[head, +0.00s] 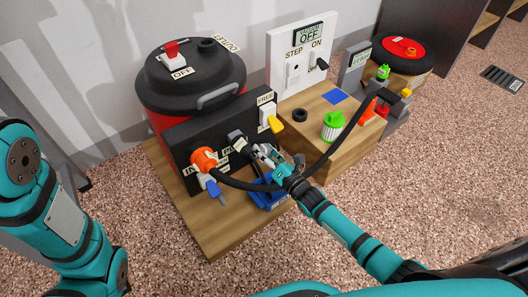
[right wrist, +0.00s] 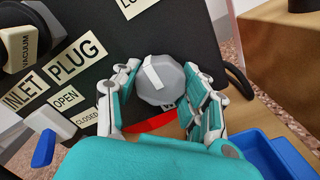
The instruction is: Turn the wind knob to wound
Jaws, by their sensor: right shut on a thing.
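The wind knob (right wrist: 150,85) is a grey many-sided knob on the black panel (head: 185,140), with a white stripe running nearly upright across its face in the right wrist view. My right gripper (head: 262,157) reaches it from the front, and its two fingers (right wrist: 155,100) are closed around the knob's left and right sides. A label with red on it is mostly hidden below the knob, so I cannot read the setting. In the head view the gripper hides most of the knob. Of my left arm only links show at the left; its gripper is out of view.
A black hose runs from an orange fitting (head: 204,158) across in front of my right gripper. A blue lever (right wrist: 43,148) is at lower left, and a blue bin (right wrist: 285,155) stands below right. A wooden block (head: 310,125) with a green-capped jar (head: 332,126) is to the right.

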